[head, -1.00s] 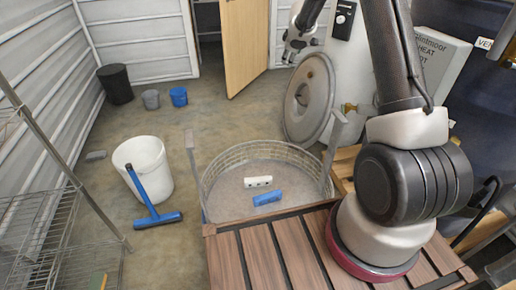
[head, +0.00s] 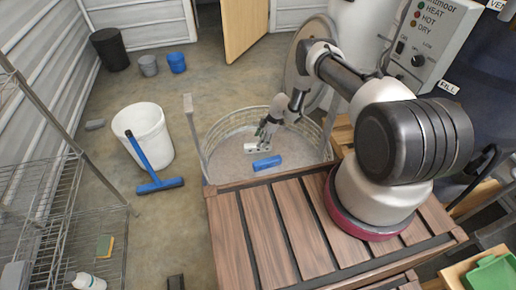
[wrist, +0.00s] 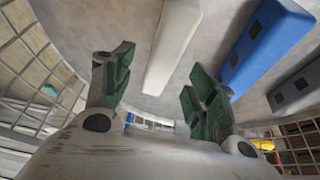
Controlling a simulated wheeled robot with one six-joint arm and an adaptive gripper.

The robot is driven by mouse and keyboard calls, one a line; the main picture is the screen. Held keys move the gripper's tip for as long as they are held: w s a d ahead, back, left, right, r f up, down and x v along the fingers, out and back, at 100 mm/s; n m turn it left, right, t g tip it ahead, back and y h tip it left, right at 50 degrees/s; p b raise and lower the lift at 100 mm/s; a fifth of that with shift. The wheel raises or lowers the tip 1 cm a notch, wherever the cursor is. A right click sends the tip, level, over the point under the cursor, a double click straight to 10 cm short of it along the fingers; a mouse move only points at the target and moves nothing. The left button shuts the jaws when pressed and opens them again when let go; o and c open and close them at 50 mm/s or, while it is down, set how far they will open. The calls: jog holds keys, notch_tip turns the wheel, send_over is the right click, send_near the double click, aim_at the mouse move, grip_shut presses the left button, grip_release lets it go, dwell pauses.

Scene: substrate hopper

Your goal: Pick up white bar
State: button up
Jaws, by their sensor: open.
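The white bar (head: 258,148) lies on the grey floor of a round wire-walled basket (head: 225,120), just beyond a blue bar (head: 267,163). My gripper (head: 264,131) reaches down into the basket and covers part of the white bar's far side. In the wrist view, my gripper's green-padded fingers (wrist: 158,88) are spread apart with nothing held. The white bar (wrist: 173,45) stretches away from above the gap between them. The blue bar (wrist: 262,45), with dark holes, lies to its right. I cannot tell whether the fingertips touch the white bar.
A grey piece with dark holes (wrist: 298,88) lies right of the blue bar in the wrist view. The basket's wire wall curves round on both sides. Wooden slats (head: 270,235) are in front of the basket.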

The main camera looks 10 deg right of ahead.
jog(key=x, duration=0.4)
jog(key=shift+s+f, duration=0.1)
jog(key=shift+f, duration=0.25)
jog(key=shift+c, duration=0.2)
jog(key=c, duration=1.2)
jog(key=shift+o, duration=0.2)
jog(key=shift+r, duration=0.15)
